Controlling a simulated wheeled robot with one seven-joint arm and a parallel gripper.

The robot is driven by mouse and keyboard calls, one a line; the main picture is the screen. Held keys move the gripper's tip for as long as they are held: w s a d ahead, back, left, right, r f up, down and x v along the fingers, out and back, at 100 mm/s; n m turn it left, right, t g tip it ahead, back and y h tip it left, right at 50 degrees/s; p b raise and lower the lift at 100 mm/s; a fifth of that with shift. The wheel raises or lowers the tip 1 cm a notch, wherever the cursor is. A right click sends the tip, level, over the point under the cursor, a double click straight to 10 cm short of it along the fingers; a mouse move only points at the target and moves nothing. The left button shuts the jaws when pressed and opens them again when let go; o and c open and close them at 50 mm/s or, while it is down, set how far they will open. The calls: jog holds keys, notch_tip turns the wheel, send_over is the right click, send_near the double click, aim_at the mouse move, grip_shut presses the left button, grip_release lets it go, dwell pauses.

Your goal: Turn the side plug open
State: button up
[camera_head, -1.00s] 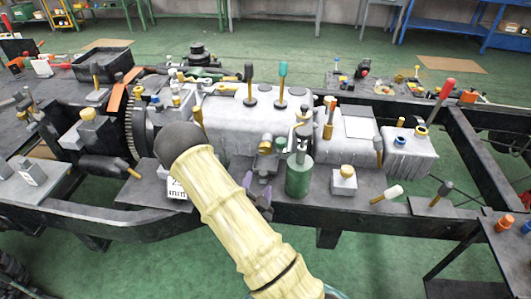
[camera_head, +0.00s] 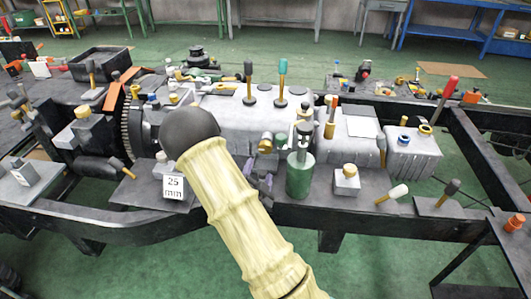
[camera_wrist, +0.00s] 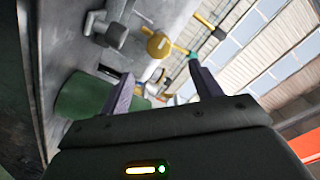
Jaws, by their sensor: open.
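A brass-coloured round fitting (camera_head: 266,143), which looks like the side plug, sits on the near side of the pale grey gearbox housing (camera_head: 225,122). My gripper (camera_head: 261,172) shows its purple fingers just below it, partly hidden behind my pale arm. In the wrist view my gripper (camera_wrist: 160,72) is open, its two fingers wide apart with nothing held. A yellow round cap (camera_wrist: 158,45) shows beyond the fingertips, and smaller brass parts lie between the fingers. I cannot tell for sure which of these is the side plug.
A green cylinder (camera_head: 299,176) with a dark top stands close to the right of my gripper; it seems to show as a green shape (camera_wrist: 80,105) in the wrist view. Several levers rise from the housing.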

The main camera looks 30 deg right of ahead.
aim_at(265, 149)
jog(key=shift+w+d+f+b, duration=0.2)
jog(key=shift+w+d+b, duration=0.3)
jog(key=shift+b, duration=2.4)
jog(key=x, duration=1.1)
jog(key=shift+w+d+r, duration=0.2)
jog(key=shift+r, duration=0.05)
jog(key=c, duration=1)
